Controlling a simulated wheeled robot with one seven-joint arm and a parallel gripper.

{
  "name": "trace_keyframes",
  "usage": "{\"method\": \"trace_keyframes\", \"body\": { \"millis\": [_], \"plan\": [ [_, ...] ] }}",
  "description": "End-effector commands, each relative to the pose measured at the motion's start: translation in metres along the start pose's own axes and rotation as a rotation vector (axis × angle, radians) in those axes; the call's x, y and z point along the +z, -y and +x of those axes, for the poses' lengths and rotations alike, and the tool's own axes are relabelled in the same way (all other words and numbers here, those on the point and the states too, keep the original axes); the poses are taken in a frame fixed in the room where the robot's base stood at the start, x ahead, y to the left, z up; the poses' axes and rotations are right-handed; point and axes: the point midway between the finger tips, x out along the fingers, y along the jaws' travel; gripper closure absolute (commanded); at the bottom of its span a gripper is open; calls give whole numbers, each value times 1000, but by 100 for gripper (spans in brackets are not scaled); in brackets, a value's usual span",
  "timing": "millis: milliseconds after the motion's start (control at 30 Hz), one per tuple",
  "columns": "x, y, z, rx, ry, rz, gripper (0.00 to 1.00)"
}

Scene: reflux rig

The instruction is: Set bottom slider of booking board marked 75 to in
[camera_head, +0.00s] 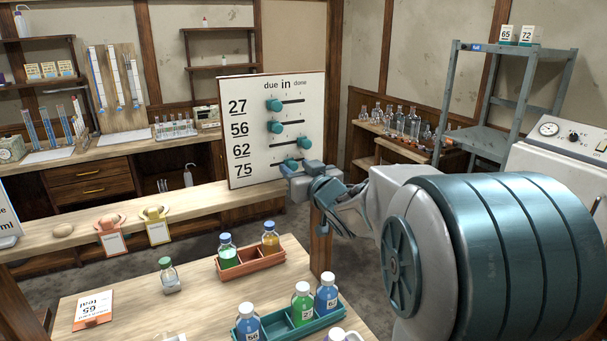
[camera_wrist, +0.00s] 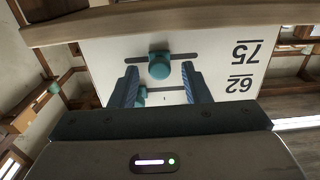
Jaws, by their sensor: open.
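The teal knob of the bottom slider, marked 75 (camera_head: 290,164), is about mid-rail, under "in", partly hidden by my gripper. In the wrist view the board is upside down, and this knob (camera_wrist: 160,66) sits at the middle of its dark rail. My gripper (camera_head: 300,170) is open at the board's lower right. In the wrist view its fingertips (camera_wrist: 159,70) are either side of the knob, with gaps; contact is not visible.
The 62 knob (camera_head: 303,143) is at the right, under "done". The 56 knob (camera_head: 275,127) and 27 knob (camera_head: 274,105) are at the left, under "due". Bottles stand in an orange tray (camera_head: 282,261) and a teal tray (camera_head: 275,329) on the front table.

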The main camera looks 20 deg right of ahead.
Motion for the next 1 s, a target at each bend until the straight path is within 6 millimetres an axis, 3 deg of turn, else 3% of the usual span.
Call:
{"method": "trace_keyframes", "body": {
  "millis": [167,700,1000],
  "plan": [
    [0,-1,-15,2,-2,1,57],
    [0,0,-106,1,-3,0,57],
    [0,0,-134,1,-1,0,57]
  ]
}}
